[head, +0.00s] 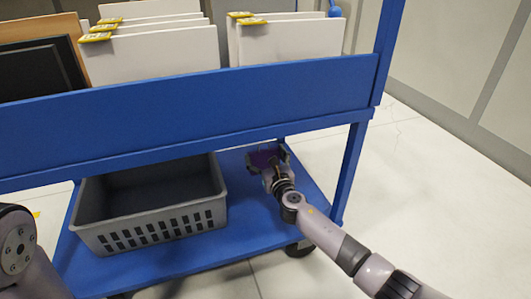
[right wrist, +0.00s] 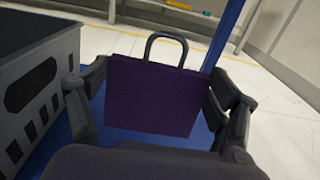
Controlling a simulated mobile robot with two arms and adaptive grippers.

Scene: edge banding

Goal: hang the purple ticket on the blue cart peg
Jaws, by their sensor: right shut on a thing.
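The purple ticket (right wrist: 152,98) is a flat purple rectangle with a grey loop handle at its top, upright between the fingers of my right gripper (right wrist: 160,102). In the head view the ticket (head: 263,157) shows small at the tip of my right gripper (head: 268,162), over the lower shelf, right of the grey crate. My right gripper is shut on it. A small blue part (head: 334,9) near the cart's right post may be the peg; I cannot tell. My left gripper is out of view.
The blue cart (head: 190,115) has a broad front rail above the lower shelf and a post at the right. A grey crate (head: 155,222) stands on the lower shelf. White panels (head: 150,55) with yellow tags stand on top. Open floor lies right.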

